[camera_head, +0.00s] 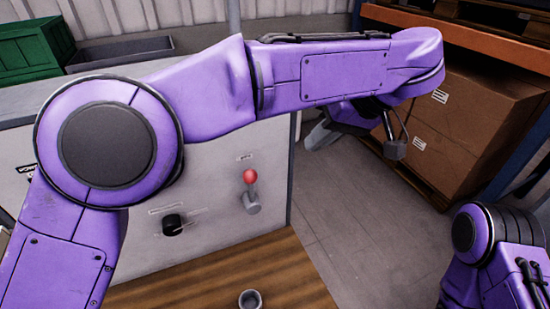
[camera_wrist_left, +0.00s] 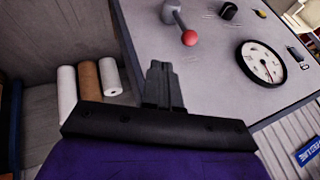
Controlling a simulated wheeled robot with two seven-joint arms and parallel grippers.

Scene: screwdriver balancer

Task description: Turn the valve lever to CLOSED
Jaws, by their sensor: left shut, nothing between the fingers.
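The lever with a red ball (camera_head: 250,177) stands on the light grey panel (camera_head: 218,190) in the head view, its ball above its grey pivot. In the left wrist view the red ball (camera_wrist_left: 189,38) is just beyond the fingertips, to the upper right, with its grey stem running up-left. My left gripper (camera_wrist_left: 159,68) is shut and empty, apart from the lever. In the head view the left gripper (camera_head: 318,137) is beyond the panel's right edge, partly hidden by my arm. My right arm shows at lower right; its gripper is out of view. The lever's label is too small to read.
A black knob (camera_head: 173,224) is left of the lever. A round gauge (camera_wrist_left: 262,64) shows in the wrist view. A wooden surface (camera_head: 210,280) with a small grey cup (camera_head: 250,299) lies below the panel. Cardboard boxes (camera_head: 470,120) stand at right, with open floor between.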

